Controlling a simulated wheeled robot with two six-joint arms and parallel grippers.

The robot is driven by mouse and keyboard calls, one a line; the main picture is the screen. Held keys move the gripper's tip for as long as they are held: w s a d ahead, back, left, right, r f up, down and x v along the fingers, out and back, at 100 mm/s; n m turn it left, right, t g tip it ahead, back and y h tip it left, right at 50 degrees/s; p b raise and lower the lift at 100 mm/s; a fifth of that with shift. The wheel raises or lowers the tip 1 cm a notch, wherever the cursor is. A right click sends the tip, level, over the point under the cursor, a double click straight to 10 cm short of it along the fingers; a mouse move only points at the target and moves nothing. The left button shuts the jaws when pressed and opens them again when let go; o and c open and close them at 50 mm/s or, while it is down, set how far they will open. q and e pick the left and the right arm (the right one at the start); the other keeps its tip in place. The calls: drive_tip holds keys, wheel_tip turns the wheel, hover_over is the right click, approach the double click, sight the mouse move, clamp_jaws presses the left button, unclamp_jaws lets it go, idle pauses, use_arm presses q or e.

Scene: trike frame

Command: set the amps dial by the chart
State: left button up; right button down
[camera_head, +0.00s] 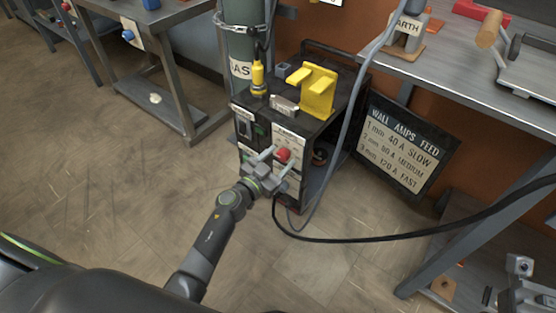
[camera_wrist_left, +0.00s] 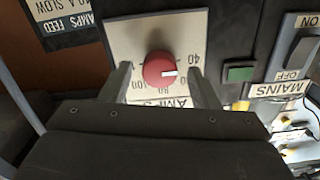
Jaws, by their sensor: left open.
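The red amps dial (camera_head: 284,155) is on the front of the dark welder box (camera_head: 310,115). In the left wrist view the dial (camera_wrist_left: 159,69) appears upside down, its white mark pointing right, between the 40 and the 80; the right finger covers part of that scale. My left gripper (camera_head: 274,160) is open, with one finger on each side of the dial; I cannot tell whether they touch it. The wall chart (camera_head: 405,145) reads 1 mm 40 A slow, 2 mm 80 A medium, 3 mm 120 A fast.
A green button (camera_wrist_left: 239,73) and the mains switch (camera_wrist_left: 298,55) are beside the dial panel. A yellow holder (camera_head: 316,90) is on top of the box. A gas cylinder (camera_head: 243,50) stands behind. A black cable (camera_head: 400,236) crosses the right side.

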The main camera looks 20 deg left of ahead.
use_arm(q)
drive_tip(key=c, duration=1)
